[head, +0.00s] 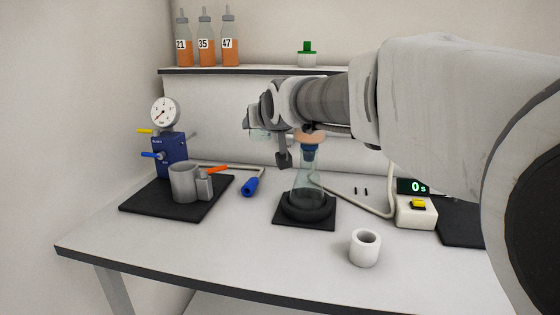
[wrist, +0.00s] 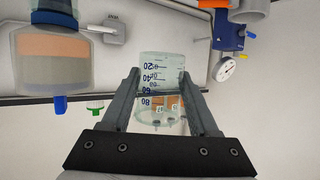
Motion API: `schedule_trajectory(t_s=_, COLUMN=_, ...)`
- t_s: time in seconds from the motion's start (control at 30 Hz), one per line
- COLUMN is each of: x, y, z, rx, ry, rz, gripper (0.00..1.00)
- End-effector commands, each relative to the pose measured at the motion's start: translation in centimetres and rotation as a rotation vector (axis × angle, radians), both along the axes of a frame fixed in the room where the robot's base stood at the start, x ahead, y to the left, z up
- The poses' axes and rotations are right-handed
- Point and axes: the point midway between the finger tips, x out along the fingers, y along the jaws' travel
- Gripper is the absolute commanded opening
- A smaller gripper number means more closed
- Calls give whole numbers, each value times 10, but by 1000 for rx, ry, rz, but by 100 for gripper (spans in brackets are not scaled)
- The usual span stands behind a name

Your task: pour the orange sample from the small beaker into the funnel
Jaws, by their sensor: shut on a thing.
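My gripper (wrist: 160,76) is shut on the small clear beaker (wrist: 162,62), whose blue scale marks show in the wrist view. The wrist view is upside down, and the beaker's base is toward its top, so it looks roughly upright. No orange liquid is clearly visible inside; orange bottles show through the glass. In the head view the beaker (head: 261,135) is partly hidden by my gripper, left of the funnel (head: 310,138). The funnel holds orange liquid, also seen in the wrist view (wrist: 52,46). It sits on a blue collar atop the clear flask (head: 307,181). Beaker and funnel look apart.
A pump with a gauge (head: 165,113) and a grey cup (head: 185,184) stand on a black mat at left. A blue-handled tool (head: 250,187) lies left of the flask. A white cup (head: 365,248) stands front right. A hose (head: 378,211) runs right of the flask.

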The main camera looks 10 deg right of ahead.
Motion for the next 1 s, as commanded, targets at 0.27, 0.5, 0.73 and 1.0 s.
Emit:
schedule_trajectory(t_s=0.27, x=-2, y=1, z=0, rx=-29, ry=-5, rz=-5, gripper=1)
schedule_trajectory(t_s=0.5, x=-3, y=8, z=4, rx=-28, ry=-7, rz=-1, gripper=1)
schedule_trajectory(t_s=0.73, x=-7, y=30, z=20, rx=-28, ry=-6, rz=-1, gripper=1)
schedule_trajectory(t_s=1.0, x=-9, y=40, z=30, rx=-27, ry=-5, rz=-6, gripper=1)
